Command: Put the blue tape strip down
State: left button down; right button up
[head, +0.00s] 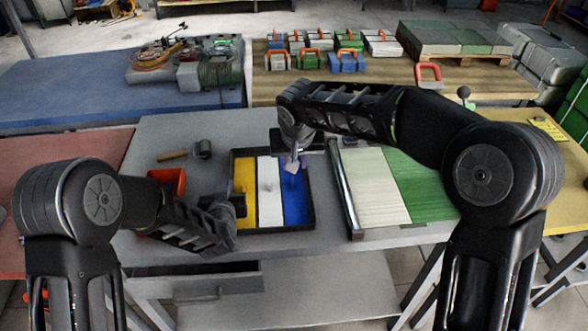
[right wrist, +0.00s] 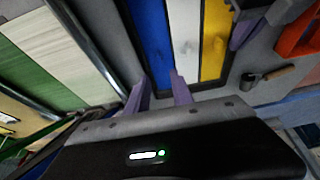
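The blue tape strip (head: 296,212) lies in the right compartment of a dark-rimmed tray (head: 314,208), beside a white strip (head: 270,208) and a yellow strip (head: 245,178). In the right wrist view the blue strip (right wrist: 150,30) lies ahead of the fingers. My right gripper (head: 293,166) hangs above the blue strip's far part. In the right wrist view its purple fingers (right wrist: 160,92) stand apart with nothing seen between them. My left gripper (head: 232,206) is low at the tray's left side, over part of the yellow strip; its fingertips are unclear.
A panel with pale and green slats (head: 375,188) lies right of the tray. A roller with a wooden handle (head: 185,154) and an orange bin (head: 168,184) are to the left. Several small handled cases (head: 347,61) stand on the back table. Grey tabletop (head: 170,130) is clear behind the roller.

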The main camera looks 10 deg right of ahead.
jog(key=shift+s+r, duration=0.25)
jog(key=shift+r, duration=0.35)
dwell(0.4)
pick_arm(q)
jog(key=c, duration=1.6)
grip_release()
jog(key=shift+o, duration=0.2)
jog(key=v, duration=1.2)
jog(key=shift+d, duration=0.1)
jog(key=shift+s+f, duration=0.1)
pick_arm(e)
jog(key=shift+f, duration=0.1)
